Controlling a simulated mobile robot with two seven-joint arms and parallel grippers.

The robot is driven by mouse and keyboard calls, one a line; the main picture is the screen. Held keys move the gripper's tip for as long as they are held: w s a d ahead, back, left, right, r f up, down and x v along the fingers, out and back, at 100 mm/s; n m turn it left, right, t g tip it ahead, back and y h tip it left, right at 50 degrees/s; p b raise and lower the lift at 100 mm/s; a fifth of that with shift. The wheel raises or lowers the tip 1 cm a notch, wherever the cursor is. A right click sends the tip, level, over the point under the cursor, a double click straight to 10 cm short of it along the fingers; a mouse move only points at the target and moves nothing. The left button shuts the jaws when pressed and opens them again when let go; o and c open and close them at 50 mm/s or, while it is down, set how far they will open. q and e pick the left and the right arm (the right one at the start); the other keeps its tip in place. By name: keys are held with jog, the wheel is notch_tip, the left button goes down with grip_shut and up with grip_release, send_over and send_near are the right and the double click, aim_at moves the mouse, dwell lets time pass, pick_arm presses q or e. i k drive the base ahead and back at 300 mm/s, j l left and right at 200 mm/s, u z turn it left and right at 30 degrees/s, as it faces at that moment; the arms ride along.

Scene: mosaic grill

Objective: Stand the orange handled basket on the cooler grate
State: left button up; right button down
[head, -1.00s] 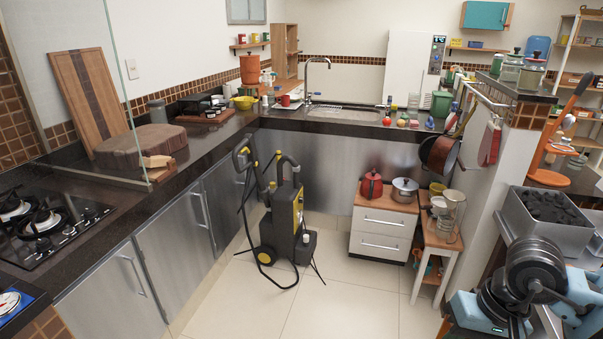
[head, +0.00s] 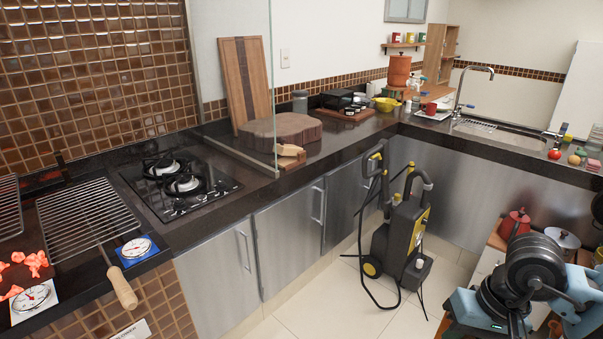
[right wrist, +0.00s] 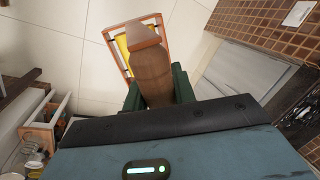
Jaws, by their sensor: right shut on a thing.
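My right gripper (right wrist: 158,88) is shut on the brown handle (right wrist: 152,72) of the orange handled basket. In the right wrist view the basket's orange frame (right wrist: 109,38) shows beyond the handle, with a yellow patch inside; the handle hides much of it. The basket is held in the air above the floor. In the head view, a wire grate with a wooden handle (head: 86,220) lies at the left counter, with a dial on a blue base (head: 136,248) beside it. Part of another grate (head: 8,208) shows at the left edge. My left gripper is out of view.
Red-orange lumps (head: 33,264) and a dial on a white base (head: 31,298) lie at the lower left. A gas hob (head: 182,184) and glass panel (head: 232,95) stand right of the grate. A black-yellow pressure washer (head: 402,235) stands on the floor.

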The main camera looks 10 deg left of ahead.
aim_at(88, 220)
jog(key=i+l+u, duration=0.1)
jog(key=u, duration=0.35)
jog(key=i+l+u, duration=0.15)
jog(key=u, duration=0.35)
jog(key=l+u, duration=0.15)
jog(key=u, duration=0.3)
jog(key=i+l+u, duration=0.1)
jog(key=l+u, duration=0.15)
jog(key=u, duration=0.25)
jog(key=l+u, duration=0.2)
jog(key=u, duration=0.25)
jog(key=l+u, duration=0.2)
jog(key=u, duration=0.25)
